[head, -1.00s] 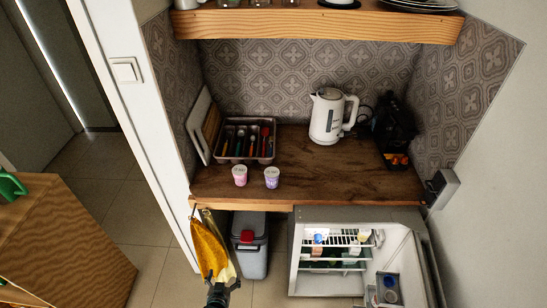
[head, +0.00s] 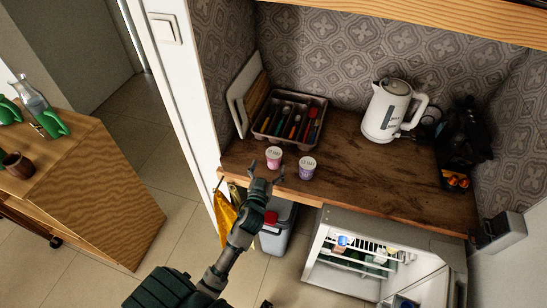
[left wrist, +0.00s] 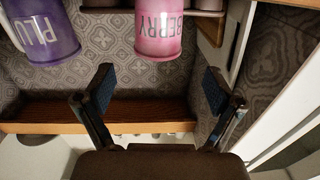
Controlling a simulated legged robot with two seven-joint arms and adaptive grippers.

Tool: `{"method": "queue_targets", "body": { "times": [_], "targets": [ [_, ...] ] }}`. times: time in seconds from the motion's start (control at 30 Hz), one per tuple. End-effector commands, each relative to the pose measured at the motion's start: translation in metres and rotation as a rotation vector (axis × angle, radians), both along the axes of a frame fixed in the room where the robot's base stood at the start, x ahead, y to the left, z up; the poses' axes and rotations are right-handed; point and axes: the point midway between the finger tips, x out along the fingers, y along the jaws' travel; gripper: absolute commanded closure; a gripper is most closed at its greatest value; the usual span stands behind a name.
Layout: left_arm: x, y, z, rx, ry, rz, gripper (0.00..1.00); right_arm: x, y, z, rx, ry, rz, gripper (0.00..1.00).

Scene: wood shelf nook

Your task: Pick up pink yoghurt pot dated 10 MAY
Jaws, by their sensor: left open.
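A small pink yoghurt pot (head: 273,156) stands upright near the front left of the wooden counter. A purple pot (head: 307,167) stands just to its right. My left gripper (head: 266,176) is open and empty at the counter's front edge, just in front of the pink pot and apart from it. In the left wrist view, which looks upside down, the pink pot (left wrist: 158,32) with "BERRY" lettering lies beyond the open fingers (left wrist: 158,84), and the purple pot (left wrist: 44,36) with "PLU" is at the left. No date is readable on either pot. My right gripper does not show.
A cutlery tray (head: 290,118) stands behind the pots and a white kettle (head: 387,110) to the right. A yellow cloth (head: 230,215) hangs below the counter edge beside a grey bin (head: 279,230). An open fridge (head: 345,250) is lower right. Mid-counter is clear.

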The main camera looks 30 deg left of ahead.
Motion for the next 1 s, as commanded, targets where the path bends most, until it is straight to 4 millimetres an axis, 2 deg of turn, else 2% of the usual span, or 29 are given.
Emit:
{"method": "queue_targets", "body": {
  "times": [0.1,0.27,0.53,0.83,0.87,1.0],
  "targets": [
    [0.014,0.003,0.000,0.001,-0.001,-0.001,0.07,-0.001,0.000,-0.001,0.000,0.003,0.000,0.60],
    [0.025,0.006,-0.001,0.003,0.000,-0.001,0.07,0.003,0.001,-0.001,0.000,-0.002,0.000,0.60],
    [0.062,0.021,-0.006,0.000,0.000,0.000,0.07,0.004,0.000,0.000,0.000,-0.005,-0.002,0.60],
    [0.067,0.022,-0.006,0.000,0.001,-0.001,0.07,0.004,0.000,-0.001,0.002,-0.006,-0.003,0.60],
    [0.067,0.022,-0.006,0.000,0.001,-0.001,0.12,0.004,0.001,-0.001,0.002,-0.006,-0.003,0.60],
    [0.068,0.021,-0.006,0.000,0.001,-0.001,0.47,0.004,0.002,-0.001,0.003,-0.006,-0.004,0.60]
  ]
}}
